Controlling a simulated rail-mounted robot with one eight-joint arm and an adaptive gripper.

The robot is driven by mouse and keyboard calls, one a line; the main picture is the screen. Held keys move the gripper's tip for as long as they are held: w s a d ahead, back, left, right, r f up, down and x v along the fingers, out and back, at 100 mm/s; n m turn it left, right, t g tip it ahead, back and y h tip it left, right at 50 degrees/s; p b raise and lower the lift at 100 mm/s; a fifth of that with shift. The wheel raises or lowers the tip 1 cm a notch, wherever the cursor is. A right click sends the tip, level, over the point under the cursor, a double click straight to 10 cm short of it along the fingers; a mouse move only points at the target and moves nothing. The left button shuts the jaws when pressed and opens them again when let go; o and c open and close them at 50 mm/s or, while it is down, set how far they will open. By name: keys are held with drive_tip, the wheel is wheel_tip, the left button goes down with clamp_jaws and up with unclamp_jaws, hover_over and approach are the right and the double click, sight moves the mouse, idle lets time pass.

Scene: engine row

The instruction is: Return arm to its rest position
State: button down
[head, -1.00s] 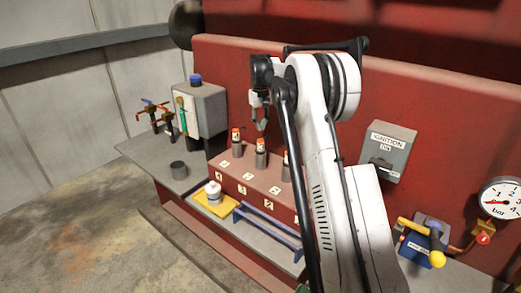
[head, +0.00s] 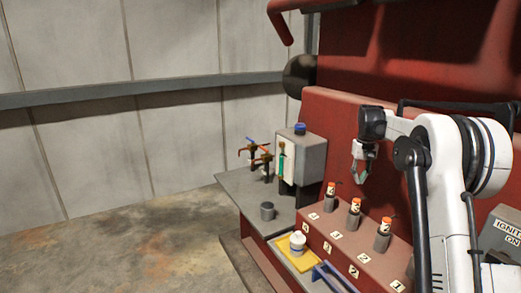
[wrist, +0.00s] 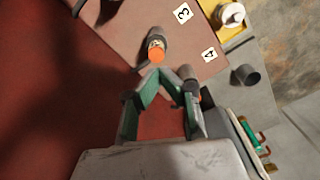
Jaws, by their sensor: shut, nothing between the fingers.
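My gripper (head: 363,177) hangs fingers down at the end of my white arm, above the red engine block (head: 345,245). Its fingers are shut and empty; they also show in the wrist view (wrist: 170,82). Below it, several orange-topped plugs stand in grey sockets in a row: a far one (head: 331,191), a middle one (head: 354,206) and a near one (head: 386,226). In the wrist view an orange-topped plug (wrist: 156,52) shows just beyond the fingertips, apart from them as far as I can tell.
A grey cup (head: 267,211) stands on the bench (head: 240,190). A grey tank (head: 305,160) and pipe valves (head: 262,160) stand behind it. Floor at left is clear.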

drive_tip(key=s+a+r+t+b, duration=0.2)
drive_tip(key=s+a+r+b, duration=0.15)
drive_tip(key=s+a, duration=0.6)
drive_tip(key=s+a+r+t+b, duration=0.2)
drive_tip(key=s+a+r+b, duration=0.3)
drive_tip(key=s, duration=0.7)
drive_tip(key=s+a+f+t+b, duration=0.1)
drive_tip(key=s+a+f, duration=0.2)
drive_tip(key=s+f, duration=0.2)
drive_tip(key=s+a+f+t+b, duration=0.1)
drive_tip(key=s+a+f, duration=0.1)
drive_tip(key=s+f, duration=0.4)
drive_tip(key=s+a+f+n+t+b, duration=0.1)
drive_tip(key=s+a+f, duration=0.2)
drive_tip(key=s, duration=1.1)
wheel_tip(320, 180, down, 3)
drive_tip(key=shift+a+r, duration=0.1)
drive_tip(key=shift+a, duration=0.25)
